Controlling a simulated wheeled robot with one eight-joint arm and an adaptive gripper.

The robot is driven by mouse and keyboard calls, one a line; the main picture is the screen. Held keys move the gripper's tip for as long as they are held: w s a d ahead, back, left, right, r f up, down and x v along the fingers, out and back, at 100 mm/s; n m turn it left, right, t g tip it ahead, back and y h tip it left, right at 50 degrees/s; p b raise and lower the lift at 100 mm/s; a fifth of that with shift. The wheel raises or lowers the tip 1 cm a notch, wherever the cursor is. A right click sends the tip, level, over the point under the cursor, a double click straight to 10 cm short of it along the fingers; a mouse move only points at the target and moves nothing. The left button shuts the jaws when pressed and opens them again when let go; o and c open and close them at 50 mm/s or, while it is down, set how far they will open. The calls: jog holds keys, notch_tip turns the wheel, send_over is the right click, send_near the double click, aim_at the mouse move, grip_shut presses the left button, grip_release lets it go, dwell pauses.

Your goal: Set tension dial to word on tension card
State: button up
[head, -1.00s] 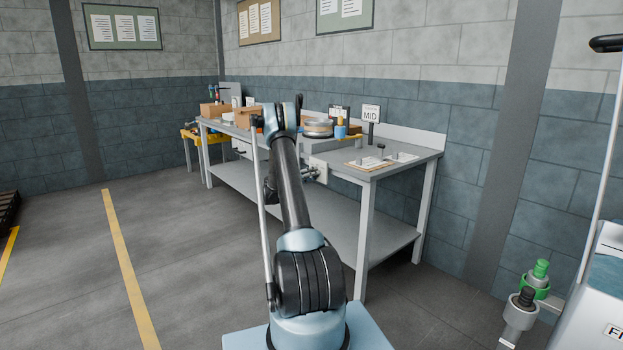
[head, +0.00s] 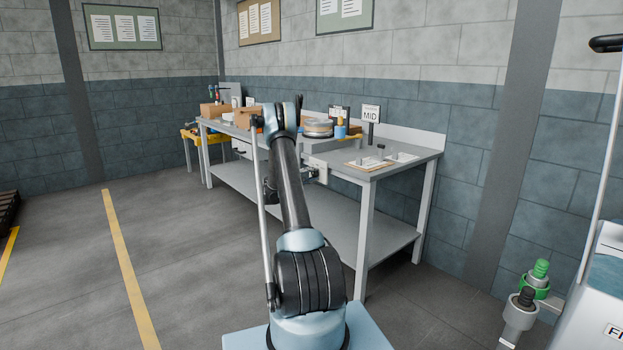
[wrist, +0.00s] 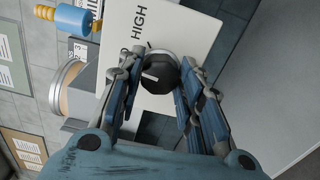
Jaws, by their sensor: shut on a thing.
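The tension card (head: 371,113) reads MID and stands on a post on the bench in the head view. The tension dial (wrist: 159,74) is a dark round knob with a white pointer line on a white plate (wrist: 178,33). My gripper (wrist: 160,78) has a finger on each side of the dial and is shut on it. The pointer line points left in the wrist view, towards the left finger. The word HIGH shows on the plate above the dial in that view. Any word behind the left finger is hidden. In the head view my gripper (head: 309,173) is at the bench front.
The grey bench (head: 425,153) carries a banding wheel (head: 318,128), boxes and a clipboard (head: 368,163). A blue and yellow cylinder (wrist: 72,18) shows in the wrist view. A machine with a green-capped fitting (head: 540,268) stands at right.

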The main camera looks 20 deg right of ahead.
jog(key=shift+w+a+n, duration=0.15)
jog(key=shift+n, duration=0.45)
jog(key=o, duration=1)
jog(key=shift+o, duration=0.3)
jog(key=shift+f, duration=0.15)
jog(key=v, duration=1.2)
